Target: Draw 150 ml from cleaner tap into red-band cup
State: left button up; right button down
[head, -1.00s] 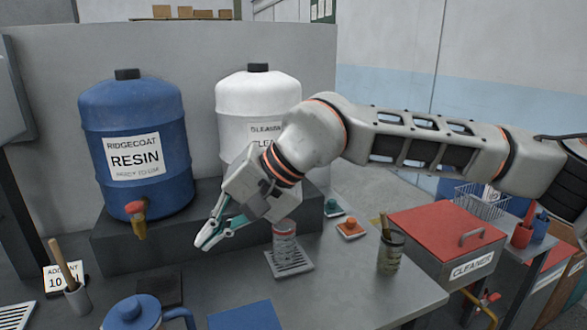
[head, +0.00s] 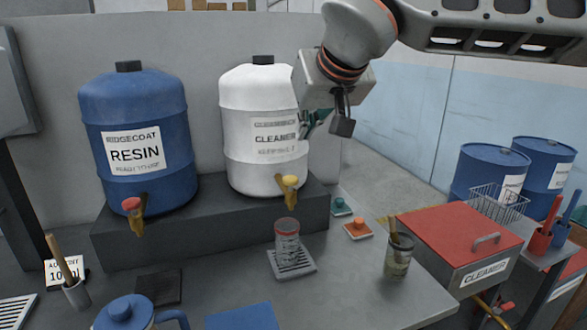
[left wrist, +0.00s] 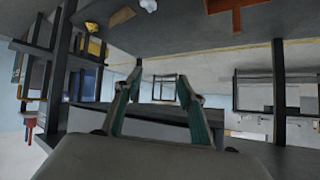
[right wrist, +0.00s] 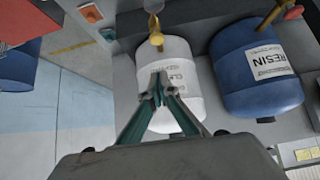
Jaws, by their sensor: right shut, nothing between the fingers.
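The white cleaner drum (head: 262,95) stands on a dark step; its yellow-handled tap (head: 289,184) is at the front and also shows in the right wrist view (right wrist: 156,38). The clear cup with the red band (head: 287,240) stands upright on a slotted drip grate (head: 292,264), below the tap. I cannot tell whether it holds liquid. My right gripper (head: 308,124) is shut and empty, raised beside the drum's right side, above and apart from the tap; its closed fingers show in the right wrist view (right wrist: 158,88). My left gripper (left wrist: 160,80) is open and empty, away from the bench.
A blue resin drum (head: 140,115) with a red-handled tap (head: 132,205) stands at left. A brush jar (head: 398,256) and a red-lidded cleaner box (head: 455,235) are at right. A blue-lidded pot (head: 125,312) is in front. Small green and orange pieces lie behind the jar.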

send_near(289, 175)
jog(key=w+a, duration=0.1)
jog(key=w, duration=0.2)
jog(key=shift+w+a+f+b, duration=0.1)
jog(key=shift+w+f+b, duration=0.1)
jog(key=shift+f, duration=0.8)
jog(key=shift+w+a+f+b, duration=0.1)
jog(key=shift+w+f+b, duration=0.1)
jog(key=shift+f, duration=0.8)
